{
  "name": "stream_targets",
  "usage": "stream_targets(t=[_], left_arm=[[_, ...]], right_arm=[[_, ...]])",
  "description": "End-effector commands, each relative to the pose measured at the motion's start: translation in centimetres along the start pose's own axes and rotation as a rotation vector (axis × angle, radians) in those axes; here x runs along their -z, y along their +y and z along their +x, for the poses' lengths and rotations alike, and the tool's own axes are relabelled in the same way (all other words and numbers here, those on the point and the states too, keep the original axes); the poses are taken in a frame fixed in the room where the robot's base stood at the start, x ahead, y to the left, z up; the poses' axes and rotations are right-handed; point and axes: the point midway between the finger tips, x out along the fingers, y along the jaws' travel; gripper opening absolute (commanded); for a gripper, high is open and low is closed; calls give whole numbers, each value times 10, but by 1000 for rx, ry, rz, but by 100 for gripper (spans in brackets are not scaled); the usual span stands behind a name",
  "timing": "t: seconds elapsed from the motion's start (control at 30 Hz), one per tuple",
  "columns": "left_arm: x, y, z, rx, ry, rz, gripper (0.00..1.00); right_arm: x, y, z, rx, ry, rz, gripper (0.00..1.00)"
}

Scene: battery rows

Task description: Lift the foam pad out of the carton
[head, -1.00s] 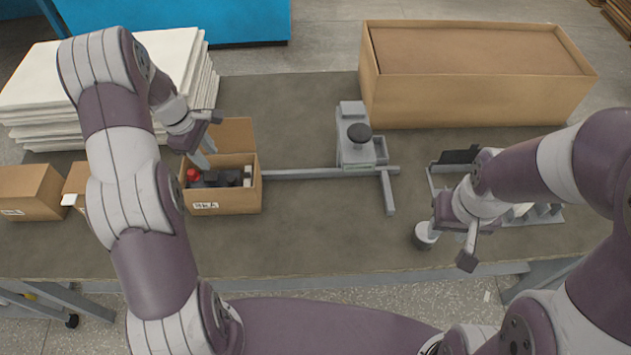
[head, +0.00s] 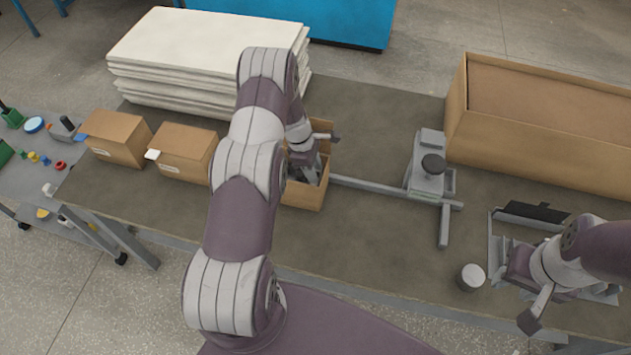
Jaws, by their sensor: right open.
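The open carton (head: 303,195) stands on the table left of the middle, with its back flap up. My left gripper (head: 305,176) reaches down into the carton from above. Its fingertips are hidden among dark and grey contents, so I cannot tell whether it is open or holds anything. I cannot make out a foam pad in the carton; the arm and walls hide much of the inside. My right gripper (head: 535,301) is open, low over the right front of the table, beside a grey metal fixture.
Two brown boxes (head: 116,137) (head: 183,152) stand left of the carton. A stack of white sheets (head: 205,55) lies behind. A grey stand with a black knob (head: 432,165) and a long bar (head: 375,187) is to the right. A large box (head: 545,150) stands back right. A small grey cylinder (head: 471,277) is near the front edge.

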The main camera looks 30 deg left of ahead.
Motion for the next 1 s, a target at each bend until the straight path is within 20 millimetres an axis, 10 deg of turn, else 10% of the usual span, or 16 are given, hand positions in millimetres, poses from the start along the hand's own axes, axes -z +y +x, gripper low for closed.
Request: stream_targets(t=[0.23, 0.37, 0.77, 1.0], left_arm=[[0, 0, 3, -2, 0, 1, 34], [0, 0, 3, -1, 0, 1, 0], [-1, 1, -1, -1, 0, 1, 0], [-12, 2, -42, -5, 0, 3, 0]], right_arm=[[0, 0, 0, 0, -1, 0, 43], [0, 0, 0, 0, -1, 0, 43], [0, 0, 2, 0, -1, 0, 43], [-2, 0, 11, 0, -1, 0, 43]])
